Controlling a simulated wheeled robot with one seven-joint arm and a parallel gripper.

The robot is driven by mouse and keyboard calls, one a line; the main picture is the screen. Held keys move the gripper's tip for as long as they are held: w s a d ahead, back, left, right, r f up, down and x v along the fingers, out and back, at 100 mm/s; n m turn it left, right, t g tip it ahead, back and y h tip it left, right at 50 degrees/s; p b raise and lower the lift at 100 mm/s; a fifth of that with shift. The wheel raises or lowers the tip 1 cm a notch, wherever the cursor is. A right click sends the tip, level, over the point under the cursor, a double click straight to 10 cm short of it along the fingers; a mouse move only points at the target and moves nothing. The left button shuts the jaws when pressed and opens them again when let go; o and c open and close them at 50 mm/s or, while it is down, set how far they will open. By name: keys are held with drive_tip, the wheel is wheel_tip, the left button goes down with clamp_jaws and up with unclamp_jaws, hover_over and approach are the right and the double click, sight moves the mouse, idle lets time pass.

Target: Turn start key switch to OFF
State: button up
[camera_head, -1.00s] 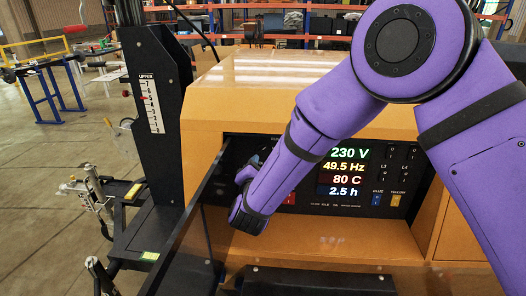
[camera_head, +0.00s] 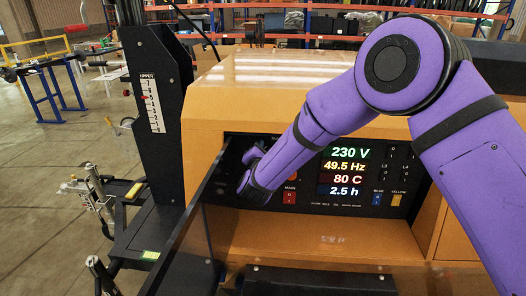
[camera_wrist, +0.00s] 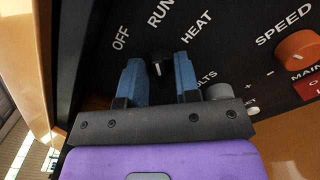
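The start key switch (camera_wrist: 159,62) is a small black knob with a white mark, on the black panel below the printed words OFF, RUN and HEAT. Which word its mark points to is hard to tell. My gripper (camera_wrist: 158,78) is open, with one blue finger on each side of the knob and a visible gap to each. In the head view my gripper (camera_head: 252,157) is at the left part of the panel. My wrist hides the switch there.
The panel (camera_head: 308,201) is recessed in an orange housing, with lit readouts (camera_head: 347,171) and a red MAIN switch (camera_head: 289,194). In the wrist view an orange SPEED knob (camera_wrist: 298,47) and a grey knob (camera_wrist: 217,91) are to the right. A dark open door edge (camera_head: 205,185) is at left.

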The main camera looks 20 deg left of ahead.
drive_tip(key=shift+c, duration=1.1)
drive_tip(key=shift+s+a+n, duration=0.1)
drive_tip(key=shift+n, duration=2.1)
drive_tip(key=shift+a+n, duration=0.1)
drive_tip(key=shift+n, duration=2.1)
drive_tip(key=o, duration=0.6)
drive_tip(key=shift+c, duration=0.2)
